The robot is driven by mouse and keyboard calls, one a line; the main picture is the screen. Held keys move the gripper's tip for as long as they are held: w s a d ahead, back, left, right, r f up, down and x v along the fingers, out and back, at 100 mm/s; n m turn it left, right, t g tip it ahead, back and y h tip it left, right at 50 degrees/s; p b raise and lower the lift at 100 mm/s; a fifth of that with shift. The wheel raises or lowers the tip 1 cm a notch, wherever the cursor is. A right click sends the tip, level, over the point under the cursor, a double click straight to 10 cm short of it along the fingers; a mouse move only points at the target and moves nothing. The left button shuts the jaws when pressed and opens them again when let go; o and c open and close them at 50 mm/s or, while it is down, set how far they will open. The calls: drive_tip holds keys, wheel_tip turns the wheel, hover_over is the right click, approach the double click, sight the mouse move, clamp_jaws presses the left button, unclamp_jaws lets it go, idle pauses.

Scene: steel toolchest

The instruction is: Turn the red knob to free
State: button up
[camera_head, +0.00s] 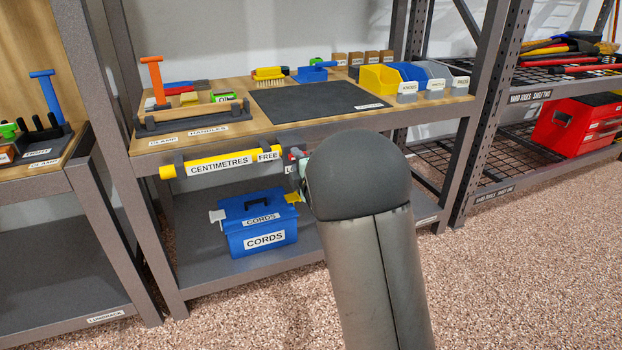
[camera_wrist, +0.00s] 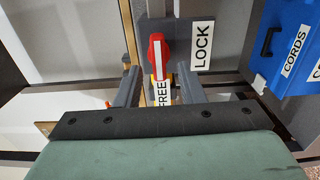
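The red knob (camera_wrist: 156,50) with a white stripe sits on a grey plate in the wrist view. Its stripe runs nearly up and down there, its lower end towards the FREE label (camera_wrist: 162,94). The LOCK label (camera_wrist: 202,45) is right of it. In the head view the knob (camera_head: 293,154) is a small red patch at the bench's front edge, beside the FREE label (camera_head: 268,155), partly hidden by my arm. My gripper (camera_wrist: 158,76) is open, its fingers apart, tips just below the knob in the picture. I cannot tell whether they touch it.
A yellow CENTIMETRES bar (camera_head: 220,163) runs along the bench front left of the knob. A blue CORDS box (camera_head: 258,222) stands on the shelf below; it also shows in the wrist view (camera_wrist: 287,50). Handles, a dark mat (camera_head: 312,104) and bins are on the bench.

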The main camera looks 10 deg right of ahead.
drive_tip(key=s+d+p, duration=0.2)
drive_tip(key=s, duration=1.3)
drive_tip(key=shift+s+d+p, duration=0.35)
drive_tip(key=shift+s, duration=0.05)
drive_tip(key=s+d+r+m+g+h+p, duration=0.1)
drive_tip(key=s+r+m+g+h+p, duration=0.15)
drive_tip(key=r+m+p, duration=0.5)
drive_tip(key=s+r+m+g+h+p, duration=0.15)
drive_tip(key=s+r+g+p, duration=0.3)
drive_tip(key=p, duration=0.55)
drive_tip(key=s+a+r+m+g+p, duration=0.2)
drive_tip(key=s+r+m+g+p, duration=0.3)
drive_tip(key=s+r+p, duration=0.4)
drive_tip(key=s+a+r+m+g+y+p, duration=0.1)
drive_tip(key=s+a+r+m+g+p, duration=0.1)
drive_tip(key=s+r+m+g+p, duration=0.3)
drive_tip(key=s+r+p, duration=0.4)
drive_tip(key=s, duration=0.4)
drive_tip(key=shift+m+p, duration=0.3)
drive_tip(key=shift+p, duration=0.05)
